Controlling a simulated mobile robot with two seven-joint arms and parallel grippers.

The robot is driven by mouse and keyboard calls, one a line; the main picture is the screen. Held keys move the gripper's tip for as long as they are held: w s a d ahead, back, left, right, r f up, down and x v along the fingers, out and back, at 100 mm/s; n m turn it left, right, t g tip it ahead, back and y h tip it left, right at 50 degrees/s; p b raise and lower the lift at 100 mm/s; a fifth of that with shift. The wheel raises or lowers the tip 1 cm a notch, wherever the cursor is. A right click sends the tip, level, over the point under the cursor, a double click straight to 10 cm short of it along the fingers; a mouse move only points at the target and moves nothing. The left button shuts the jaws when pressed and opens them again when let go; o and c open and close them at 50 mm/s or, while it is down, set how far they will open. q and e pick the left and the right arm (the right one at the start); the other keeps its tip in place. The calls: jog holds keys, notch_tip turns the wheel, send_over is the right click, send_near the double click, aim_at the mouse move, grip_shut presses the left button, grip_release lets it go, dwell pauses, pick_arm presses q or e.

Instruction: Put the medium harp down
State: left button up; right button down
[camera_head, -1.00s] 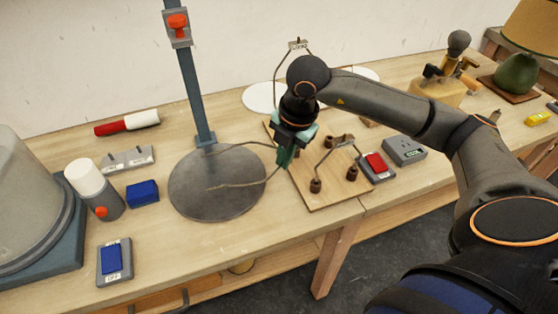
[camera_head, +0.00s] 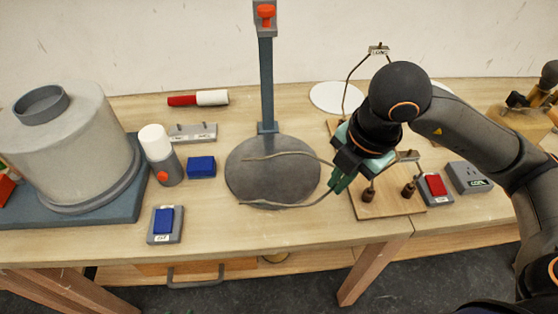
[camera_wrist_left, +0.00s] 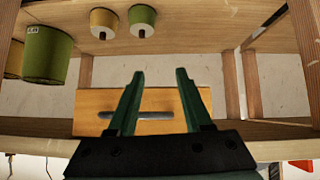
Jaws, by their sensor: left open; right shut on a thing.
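My right gripper (camera_head: 345,181) is shut on the medium harp (camera_head: 290,154), a thin bent wire loop. The harp extends left from the jaws, with its two wire arms over the round grey base of the lamp stand (camera_head: 250,187). I cannot tell whether the wire touches the base. The wooden harp board (camera_head: 378,208) with dark pegs is beside and partly behind the gripper; a tall harp (camera_head: 349,88) and a small harp (camera_head: 408,156) stand there. My left gripper (camera_wrist_left: 160,75) is open and empty in the left wrist view, in front of a drawer front, and is outside the head view.
Left of the stand are a blue block (camera_head: 201,167), a blue switch (camera_head: 165,224), a white-topped cylinder (camera_head: 158,153) and a large grey drum (camera_head: 75,145). A red switch (camera_head: 435,189) and a socket box (camera_head: 470,177) lie right. The table front (camera_head: 250,232) is clear. A drawer (camera_wrist_left: 185,104) is below.

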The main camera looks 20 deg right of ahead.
jog(key=w+a+p, duration=0.1)
jog(key=w+a, duration=0.1)
jog(key=a, duration=0.3)
send_near(300, 172)
jog(key=shift+a+f+b, duration=0.45)
jog(key=shift+a+f, duration=0.05)
jog(key=shift+f, duration=0.35)
jog(key=shift+w+d+f, duration=0.25)
jog(key=shift+w+f, duration=0.3)
jog(key=shift+f, duration=0.15)
jog(key=shift+s+x, duration=0.15)
jog(key=shift+x, duration=0.6)
jog(key=shift+s+x, duration=0.15)
jog(key=shift+x, duration=0.6)
pick_arm(q)
jog(key=shift+s+a+r, duration=0.1)
jog(key=shift+s+a, duration=0.05)
jog(key=shift+a, duration=0.15)
pick_arm(e)
jog(key=shift+d+n, duration=0.15)
jog(key=shift+n, duration=0.15)
jog(key=c, duration=1)
grip_release()
pick_arm(q)
jog(key=shift+a, duration=0.1)
